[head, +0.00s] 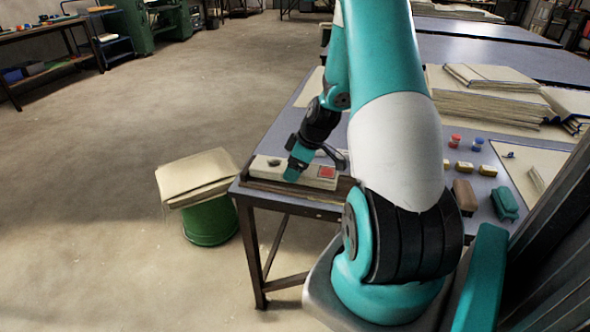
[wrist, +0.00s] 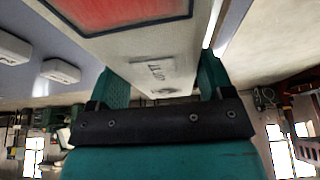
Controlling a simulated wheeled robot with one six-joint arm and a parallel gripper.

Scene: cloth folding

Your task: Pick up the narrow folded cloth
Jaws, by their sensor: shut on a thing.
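The narrow folded cloth (head: 267,174) is a pale beige strip with a red patch near its right end, at the table's near left corner in the head view. In the wrist view the pale cloth (wrist: 130,47) runs between my two teal fingers, with the framed red patch and a small printed label on it. My gripper (head: 293,172) points down at the cloth in the head view and is shut on it. My wrist hides part of the cloth. I cannot tell whether the cloth is clear of the surface below it.
The grey-blue table (head: 307,92) carries stacked cloths (head: 485,100) at the back right. A green bin (head: 210,222) topped with cloth stands left of the table.

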